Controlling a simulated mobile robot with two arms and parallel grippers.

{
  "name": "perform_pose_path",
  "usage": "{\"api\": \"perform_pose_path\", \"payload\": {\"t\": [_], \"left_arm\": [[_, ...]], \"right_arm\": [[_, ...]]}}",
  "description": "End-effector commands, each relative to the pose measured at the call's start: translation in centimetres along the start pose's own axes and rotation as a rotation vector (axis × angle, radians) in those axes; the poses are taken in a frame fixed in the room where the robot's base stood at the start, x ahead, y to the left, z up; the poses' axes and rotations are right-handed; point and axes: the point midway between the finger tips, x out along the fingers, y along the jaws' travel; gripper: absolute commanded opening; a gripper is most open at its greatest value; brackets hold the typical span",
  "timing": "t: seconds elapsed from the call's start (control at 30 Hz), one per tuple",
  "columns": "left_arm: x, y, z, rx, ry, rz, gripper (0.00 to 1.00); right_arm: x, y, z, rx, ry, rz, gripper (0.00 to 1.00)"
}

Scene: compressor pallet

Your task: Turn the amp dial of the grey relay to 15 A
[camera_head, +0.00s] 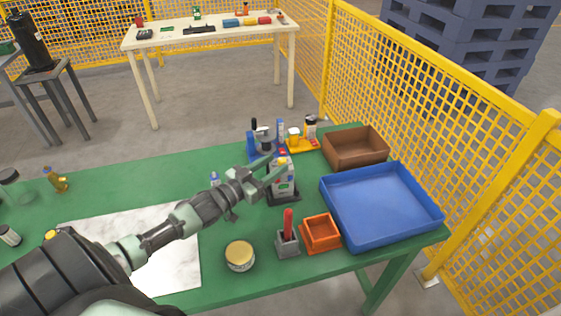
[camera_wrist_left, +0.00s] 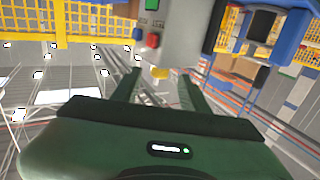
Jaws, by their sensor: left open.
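The grey relay (camera_head: 283,186) stands upright on a dark base on the green table, with a green mark on its front and a small yellow part at its top. In the left wrist view the relay (camera_wrist_left: 172,30) fills the top middle, with a red button (camera_wrist_left: 153,40) and a blue button (camera_wrist_left: 138,33). A yellow knob (camera_wrist_left: 160,73), likely the amp dial, shows between the fingertips; its setting cannot be read. My left gripper (camera_head: 274,171) is open at the relay's upper part; contact cannot be made out. It also shows in the left wrist view (camera_wrist_left: 160,88). My right gripper is out of view.
Right of the relay are a blue tray (camera_head: 434,211), a brown box (camera_head: 356,153) and an orange bin (camera_head: 322,246). A red-handled tool in a grey holder (camera_head: 288,244) and a round tin (camera_head: 240,262) stand in front. Blue apparatus (camera_head: 254,146) stands behind. Yellow mesh fence borders the right.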

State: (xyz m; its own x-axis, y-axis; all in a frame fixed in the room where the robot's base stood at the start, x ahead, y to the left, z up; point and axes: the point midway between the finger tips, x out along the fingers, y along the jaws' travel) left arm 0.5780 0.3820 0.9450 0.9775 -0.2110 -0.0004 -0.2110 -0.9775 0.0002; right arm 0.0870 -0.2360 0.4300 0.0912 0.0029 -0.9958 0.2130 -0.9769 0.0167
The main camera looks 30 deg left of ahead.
Motion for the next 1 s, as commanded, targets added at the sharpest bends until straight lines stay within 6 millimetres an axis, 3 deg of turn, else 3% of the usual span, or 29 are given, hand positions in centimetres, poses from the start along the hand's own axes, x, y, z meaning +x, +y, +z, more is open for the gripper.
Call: {"api": "perform_pose_path", "payload": {"t": [0.1,0.3,0.87,1.0], "left_arm": [[-2.0,0.1,0.2,0.000,-0.003,0.001,0.45],[-3.8,0.0,0.1,0.001,-0.001,0.000,0.45],[-4.0,0.0,-0.1,0.000,0.001,0.000,0.45],[-4.0,0.0,-1.1,0.000,0.001,0.000,0.45]], "right_arm": [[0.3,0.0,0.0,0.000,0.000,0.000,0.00],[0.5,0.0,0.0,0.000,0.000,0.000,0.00],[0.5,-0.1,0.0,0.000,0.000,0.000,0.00],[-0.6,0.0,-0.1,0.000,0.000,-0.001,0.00]]}}
